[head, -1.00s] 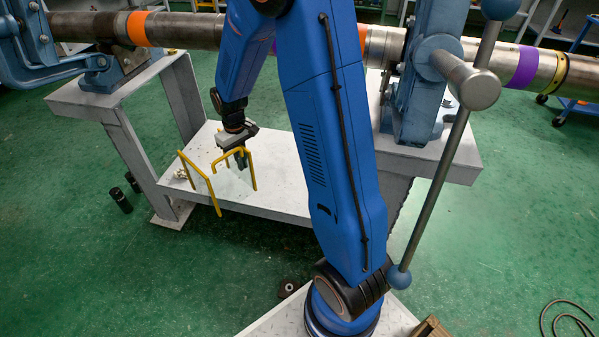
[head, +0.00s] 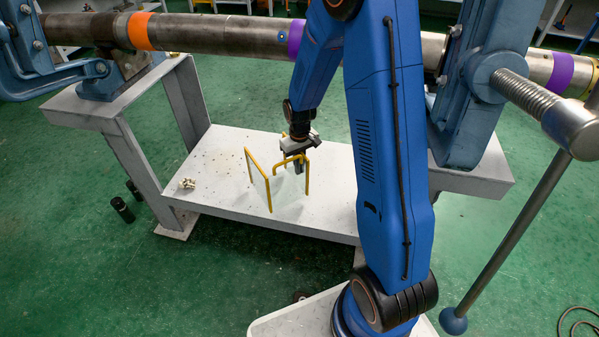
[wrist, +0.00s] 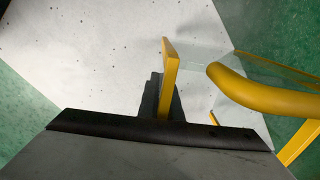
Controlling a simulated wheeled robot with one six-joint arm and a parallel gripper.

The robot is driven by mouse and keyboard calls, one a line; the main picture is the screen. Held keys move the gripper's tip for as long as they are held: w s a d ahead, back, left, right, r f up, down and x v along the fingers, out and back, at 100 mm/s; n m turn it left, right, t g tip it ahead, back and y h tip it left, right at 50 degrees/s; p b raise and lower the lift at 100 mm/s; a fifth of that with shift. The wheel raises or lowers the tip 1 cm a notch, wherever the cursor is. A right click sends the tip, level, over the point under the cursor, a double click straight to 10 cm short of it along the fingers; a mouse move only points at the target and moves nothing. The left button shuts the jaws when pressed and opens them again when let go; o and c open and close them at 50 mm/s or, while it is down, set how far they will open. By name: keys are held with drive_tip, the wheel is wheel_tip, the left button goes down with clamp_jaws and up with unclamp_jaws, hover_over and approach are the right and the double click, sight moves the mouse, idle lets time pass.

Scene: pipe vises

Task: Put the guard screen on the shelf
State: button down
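The guard screen (head: 258,180) is a clear panel with yellow bars. In the head view it shows against the white lower shelf (head: 220,160) between the stand's legs. My gripper (head: 298,166) is shut on a yellow bar at the screen's right side. In the wrist view, a yellow upright (wrist: 169,75) stands against a dark finger, with a curved yellow bar (wrist: 265,97) and the clear panel to the right. The screen looks upright and over the shelf. I cannot tell whether its lower ends touch the surface.
A small pale lump of parts (head: 187,183) lies at the shelf's left end. A long steel pipe (head: 205,32) crosses above, with a blue vise (head: 470,90) at the right. The shelf's left part is mostly bare.

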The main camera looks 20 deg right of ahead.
drive_tip(key=shift+f, duration=1.35)
drive_tip(key=c, duration=2)
unclamp_jaws()
drive_tip(key=shift+a, duration=0.1)
wheel_tip(320, 180, up, 12)
drive_tip(key=shift+r, duration=0.1)
